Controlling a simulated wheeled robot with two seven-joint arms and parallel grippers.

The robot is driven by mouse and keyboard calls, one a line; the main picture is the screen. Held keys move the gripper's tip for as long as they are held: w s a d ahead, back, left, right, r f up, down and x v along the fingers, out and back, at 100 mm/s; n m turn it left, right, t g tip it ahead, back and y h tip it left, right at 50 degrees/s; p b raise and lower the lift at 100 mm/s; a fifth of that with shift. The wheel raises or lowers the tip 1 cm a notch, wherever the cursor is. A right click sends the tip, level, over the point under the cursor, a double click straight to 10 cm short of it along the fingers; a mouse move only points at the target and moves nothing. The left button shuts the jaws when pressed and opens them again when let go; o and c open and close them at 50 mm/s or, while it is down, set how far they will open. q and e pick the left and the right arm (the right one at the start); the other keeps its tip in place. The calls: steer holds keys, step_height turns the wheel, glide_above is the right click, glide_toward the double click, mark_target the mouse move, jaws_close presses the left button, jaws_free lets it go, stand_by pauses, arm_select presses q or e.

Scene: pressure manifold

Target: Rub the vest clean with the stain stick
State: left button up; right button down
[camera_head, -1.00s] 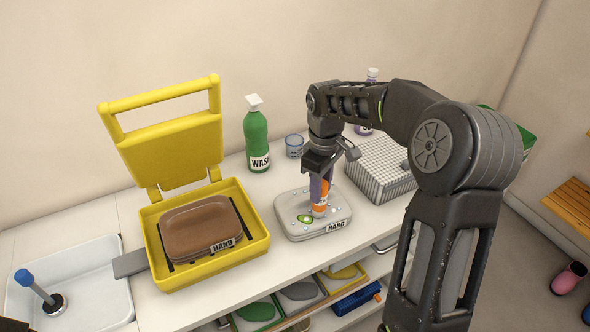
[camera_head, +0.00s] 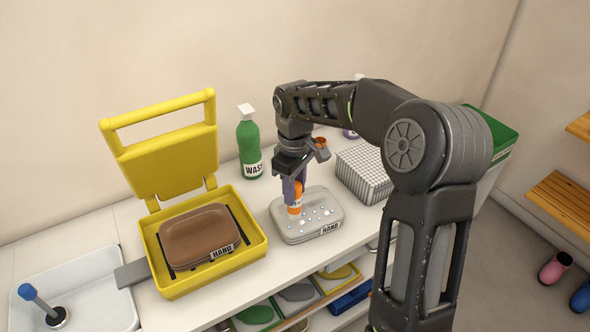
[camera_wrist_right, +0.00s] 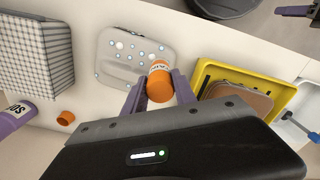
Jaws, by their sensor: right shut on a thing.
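My right gripper (camera_head: 293,190) is shut on the stain stick (camera_head: 296,209), an orange stick with a white band, which also shows in the right wrist view (camera_wrist_right: 159,82). The stick points down at the vest's left part; I cannot tell whether its tip touches. A dark, purple-tipped piece at the wrist view's top right may be my left gripper (camera_wrist_right: 295,10).
A yellow open-lidded press (camera_head: 257,257) holding a brown pad (camera_head: 199,235) stands left of the vest. A green WASH bottle (camera_head: 249,148) is behind, a checked box (camera_head: 362,172) right. A white sink tray (camera_head: 100,281) is far left. An orange cap (camera_wrist_right: 66,118) lies near a purple bottle (camera_wrist_right: 14,115).

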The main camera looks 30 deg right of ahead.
steer(key=shift+w+a+r+p, duration=0.1)
steer(key=shift+a+r+p, duration=0.1)
steer(key=shift+r+p, duration=1.25)
steer(key=shift+r, duration=0.85)
